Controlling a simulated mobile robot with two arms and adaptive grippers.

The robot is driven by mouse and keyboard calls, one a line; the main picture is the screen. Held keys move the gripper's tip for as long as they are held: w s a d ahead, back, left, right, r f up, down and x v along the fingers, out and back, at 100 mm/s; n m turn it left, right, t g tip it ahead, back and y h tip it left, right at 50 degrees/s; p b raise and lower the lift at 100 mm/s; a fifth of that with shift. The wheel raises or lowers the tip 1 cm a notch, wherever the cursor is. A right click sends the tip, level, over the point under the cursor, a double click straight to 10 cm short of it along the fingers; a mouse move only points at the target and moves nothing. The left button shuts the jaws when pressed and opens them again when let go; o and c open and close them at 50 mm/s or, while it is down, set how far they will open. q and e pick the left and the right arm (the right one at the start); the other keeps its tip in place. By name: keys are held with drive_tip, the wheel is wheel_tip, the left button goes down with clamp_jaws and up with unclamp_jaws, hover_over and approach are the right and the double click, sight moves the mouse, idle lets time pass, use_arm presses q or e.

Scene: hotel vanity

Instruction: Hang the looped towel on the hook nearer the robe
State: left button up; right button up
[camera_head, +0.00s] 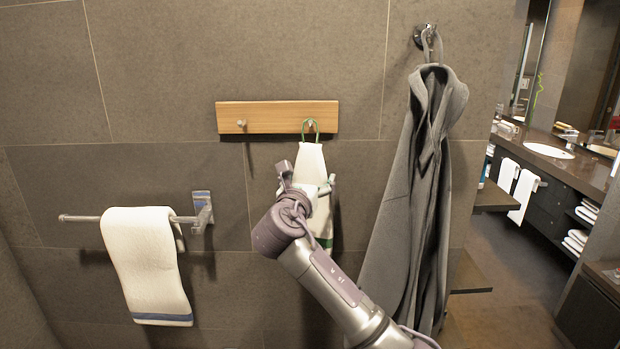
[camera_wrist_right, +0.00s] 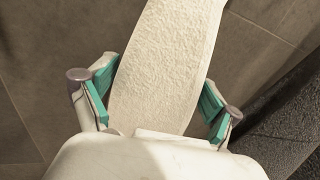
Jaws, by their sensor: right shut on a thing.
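The looped towel (camera_head: 311,165) is white with a green loop (camera_head: 309,121) at its top, and hangs down in front of the wall. The loop overlaps the right hook (camera_head: 311,126) on the wooden board (camera_head: 275,117); I cannot tell whether it rests over the hook. This hook is nearer the grey robe (camera_head: 415,190). My right gripper (camera_head: 306,186) is shut on the towel below the loop. In the right wrist view the towel (camera_wrist_right: 170,60) runs up between the green-padded fingers of my right gripper (camera_wrist_right: 158,103). My left gripper is out of view.
The left hook (camera_head: 241,123) is bare. A white towel (camera_head: 147,265) hangs over a metal bar (camera_head: 80,218) at lower left. The robe hangs from a dark hook (camera_head: 425,36) close to the right of my arm. A vanity counter (camera_head: 555,160) stands farther right.

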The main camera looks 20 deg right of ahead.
idle(0.4)
drive_tip(key=o, duration=1.2)
